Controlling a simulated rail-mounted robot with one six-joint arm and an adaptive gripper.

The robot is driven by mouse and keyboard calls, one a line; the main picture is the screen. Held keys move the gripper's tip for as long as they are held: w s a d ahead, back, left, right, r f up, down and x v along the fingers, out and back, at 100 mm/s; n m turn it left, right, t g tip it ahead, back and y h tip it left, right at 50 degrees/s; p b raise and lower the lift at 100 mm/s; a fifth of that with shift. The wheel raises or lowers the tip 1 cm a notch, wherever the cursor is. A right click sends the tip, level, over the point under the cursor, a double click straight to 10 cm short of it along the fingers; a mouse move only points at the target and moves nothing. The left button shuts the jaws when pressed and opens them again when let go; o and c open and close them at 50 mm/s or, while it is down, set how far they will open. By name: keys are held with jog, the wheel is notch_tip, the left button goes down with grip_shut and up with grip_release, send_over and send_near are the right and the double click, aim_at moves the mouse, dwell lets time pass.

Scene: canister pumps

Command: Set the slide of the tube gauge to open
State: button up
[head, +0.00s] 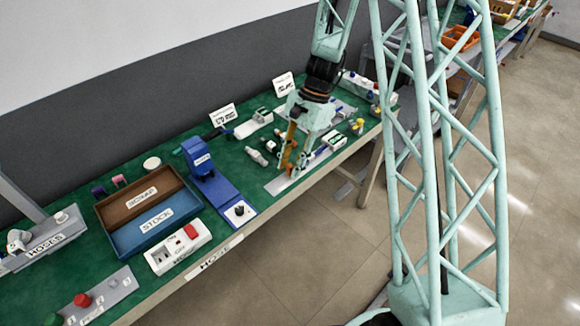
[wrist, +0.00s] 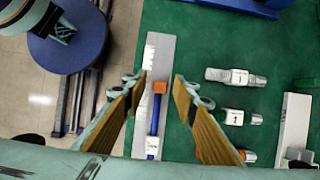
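The tube gauge is a long grey plate (wrist: 161,50) along the table's edge in the wrist view, with a white marked scale on it. A small orange block (wrist: 159,87) sits on the plate, with a blue rod (wrist: 154,118) and a white labelled block (wrist: 152,146) in line below it. I cannot tell for sure which part is the slide. My gripper (wrist: 159,82) is open, its two fingers on either side of the orange block with gaps showing. In the head view my gripper (head: 290,170) is low over the gauge plate (head: 277,184) and hides part of it.
Several grey fittings (wrist: 236,77) lie on the green table (wrist: 215,35) right of the gauge. A blue stand (head: 205,165), a brown and blue tray (head: 119,204) and a white switch box (head: 178,248) stand left in the head view. Open floor lies beyond the table's edge.

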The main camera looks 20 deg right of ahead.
dwell(0.3)
grip_shut()
